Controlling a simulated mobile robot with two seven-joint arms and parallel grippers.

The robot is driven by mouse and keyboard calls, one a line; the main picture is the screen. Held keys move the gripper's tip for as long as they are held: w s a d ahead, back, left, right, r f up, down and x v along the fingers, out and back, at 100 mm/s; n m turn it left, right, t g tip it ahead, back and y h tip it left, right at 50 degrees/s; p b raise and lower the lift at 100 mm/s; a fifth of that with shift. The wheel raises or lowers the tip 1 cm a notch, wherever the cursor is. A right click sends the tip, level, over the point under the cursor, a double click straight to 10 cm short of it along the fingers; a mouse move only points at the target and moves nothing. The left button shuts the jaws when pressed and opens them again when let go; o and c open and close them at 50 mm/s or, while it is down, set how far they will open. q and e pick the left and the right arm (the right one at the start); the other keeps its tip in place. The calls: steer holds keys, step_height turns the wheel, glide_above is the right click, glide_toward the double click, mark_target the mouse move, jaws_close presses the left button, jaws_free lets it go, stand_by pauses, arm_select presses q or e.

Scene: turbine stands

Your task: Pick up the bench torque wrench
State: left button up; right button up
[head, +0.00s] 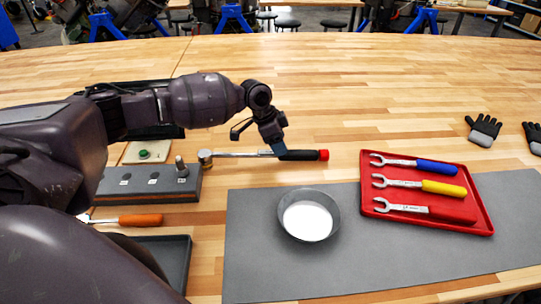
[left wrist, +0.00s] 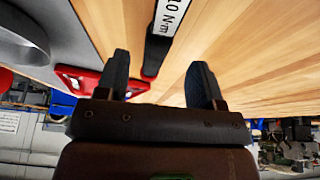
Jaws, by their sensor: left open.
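The bench torque wrench lies on the wooden table, with a silver shaft (head: 235,154), a round head at its left end and a black handle (head: 301,155) with a red tip. My left gripper (head: 279,149) is over the wrench, where shaft meets handle. In the left wrist view the left gripper (left wrist: 160,62) is open, with a finger on either side of the handle. My right gripper is not in view.
A red tray (head: 483,229) with blue, yellow and red wrenches sits at right on a grey mat (head: 255,265). A metal bowl (head: 283,227) stands on the mat. A dark block (head: 150,183) and an orange-handled tool (head: 140,220) are at left. Gloves (head: 483,130) lie far right. The table behind is clear.

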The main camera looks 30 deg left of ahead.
arm_select(q)
steer(key=shift+d+x, duration=0.15)
steer(key=shift+x, duration=1.2)
steer(key=shift+d+x, duration=0.1)
steer(key=shift+x, duration=1.3)
steer(key=shift+r, duration=0.1)
steer(key=shift+w+r, duration=0.1)
jaws_close()
